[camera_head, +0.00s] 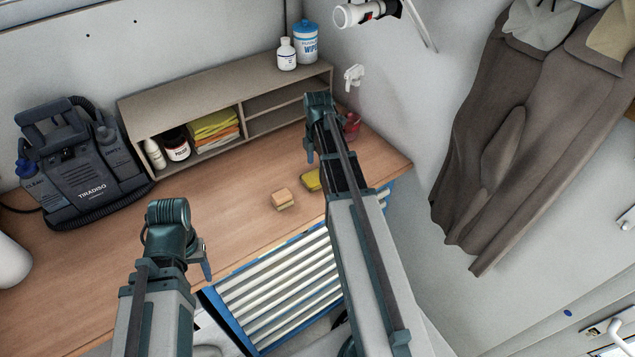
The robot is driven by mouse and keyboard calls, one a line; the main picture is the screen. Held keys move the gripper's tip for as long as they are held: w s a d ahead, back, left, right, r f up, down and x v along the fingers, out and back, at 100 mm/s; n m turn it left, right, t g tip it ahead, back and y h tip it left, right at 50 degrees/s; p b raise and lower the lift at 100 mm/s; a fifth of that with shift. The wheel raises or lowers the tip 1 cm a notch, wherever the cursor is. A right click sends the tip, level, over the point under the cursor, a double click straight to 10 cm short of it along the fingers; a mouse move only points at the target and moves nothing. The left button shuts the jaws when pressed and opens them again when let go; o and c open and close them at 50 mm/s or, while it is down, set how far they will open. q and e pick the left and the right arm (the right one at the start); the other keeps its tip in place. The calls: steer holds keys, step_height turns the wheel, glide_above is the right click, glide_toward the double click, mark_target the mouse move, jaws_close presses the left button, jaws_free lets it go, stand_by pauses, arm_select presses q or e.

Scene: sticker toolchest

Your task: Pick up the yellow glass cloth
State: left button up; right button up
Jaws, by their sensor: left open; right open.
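A stack of folded cloths sits in the left part of the wooden shelf unit. The top cloth is yellow (212,123), with orange and other yellow layers (217,140) below it. I cannot tell which layer is the glass cloth. My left gripper (176,252) is open and empty, in front of the shelf, nearer to me and below the stack in the picture. My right gripper (314,138) is open and empty, in front of the shelf's right end, well right of the cloths. Neither gripper touches the cloths.
White bottles and a dark jar (176,146) stand left of the cloths. A tan block (283,199) and a yellow item (312,180) lie on the wooden worktop (235,205). A dark cleaning machine (85,165) stands left. A wipes tub (306,42) is on the shelf top.

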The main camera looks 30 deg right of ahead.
mark_target(318, 176)
step_height(318, 176, down, 4)
steer(key=b, duration=0.2)
steer(key=shift+w+r+b, duration=0.1)
steer(key=shift+r+b, duration=0.1)
steer(key=shift+b, duration=0.1)
steer(key=shift+r, duration=0.1)
steer(key=c, duration=1.3)
steer(key=shift+r, duration=0.15)
